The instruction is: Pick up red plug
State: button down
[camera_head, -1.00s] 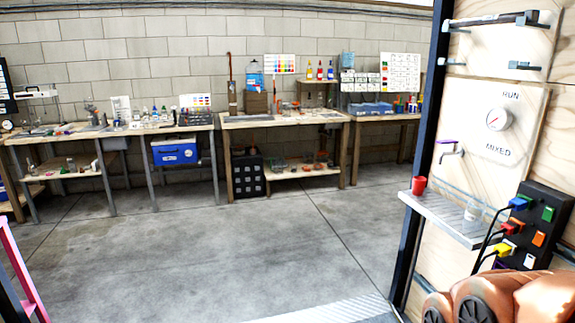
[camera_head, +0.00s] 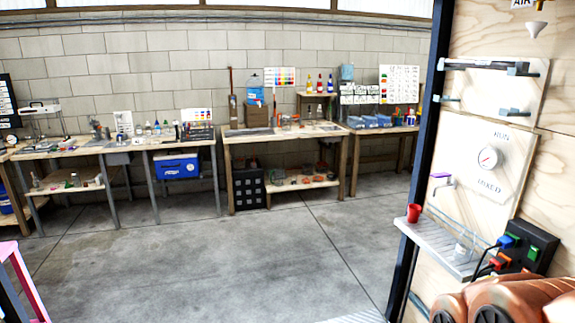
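A red plug (camera_head: 501,261) sits in the black socket panel (camera_head: 541,250) at the lower right, with a dark cable running from it. A blue plug (camera_head: 507,241) is just above it, also with a dark cable. Green sockets (camera_head: 533,253) show to the right of the plugs. My orange arm covers the lower part of the panel. My gripper is not in view, so whether it is open or shut does not show.
A metal shelf (camera_head: 428,234) with a red cup (camera_head: 414,213) and a clear glass juts out left of the panel. A dark post (camera_head: 428,130) stands at the trailer edge. Workbenches (camera_head: 284,130) line the far wall; the concrete floor between is clear.

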aim_at(498, 264)
jog(key=z, duration=1.15)
